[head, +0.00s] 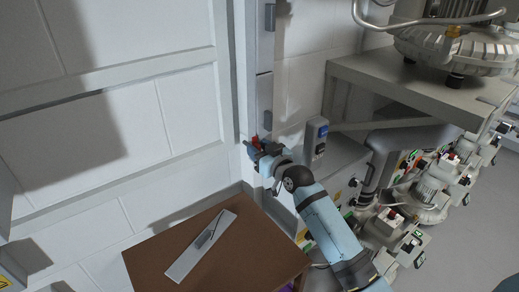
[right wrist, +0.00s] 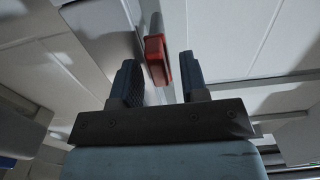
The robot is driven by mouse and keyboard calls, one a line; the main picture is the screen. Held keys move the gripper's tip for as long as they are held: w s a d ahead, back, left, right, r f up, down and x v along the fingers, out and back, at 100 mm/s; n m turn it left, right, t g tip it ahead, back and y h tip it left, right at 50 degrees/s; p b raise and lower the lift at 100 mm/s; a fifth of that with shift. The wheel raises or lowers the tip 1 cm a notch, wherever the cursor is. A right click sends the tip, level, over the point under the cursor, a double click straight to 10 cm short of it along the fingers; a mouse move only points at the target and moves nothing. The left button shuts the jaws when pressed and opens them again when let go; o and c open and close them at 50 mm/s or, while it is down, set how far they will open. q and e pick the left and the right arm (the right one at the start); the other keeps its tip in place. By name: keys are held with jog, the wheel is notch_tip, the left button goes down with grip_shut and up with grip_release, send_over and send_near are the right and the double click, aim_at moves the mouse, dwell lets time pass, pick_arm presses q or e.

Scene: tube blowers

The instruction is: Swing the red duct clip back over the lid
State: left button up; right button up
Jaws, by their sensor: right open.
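The red clip (head: 255,140) is a small red piece low on the pale vertical duct (head: 253,75) by the wall. My right gripper (head: 258,153) is right at it, at the end of my blue arm. In the right wrist view the red clip (right wrist: 157,62) stands between the two dark fingers of my open right gripper (right wrist: 159,75), with gaps to both sides. I cannot tell whether a finger touches it. The lid cannot be made out clearly. My left gripper is not in view.
A grey box with a blue display (head: 322,130) is to the right. A workbench (head: 400,85) with blower machines fills the right side.

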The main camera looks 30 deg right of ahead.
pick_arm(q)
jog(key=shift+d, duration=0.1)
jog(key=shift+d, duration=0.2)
pick_arm(e)
grip_shut()
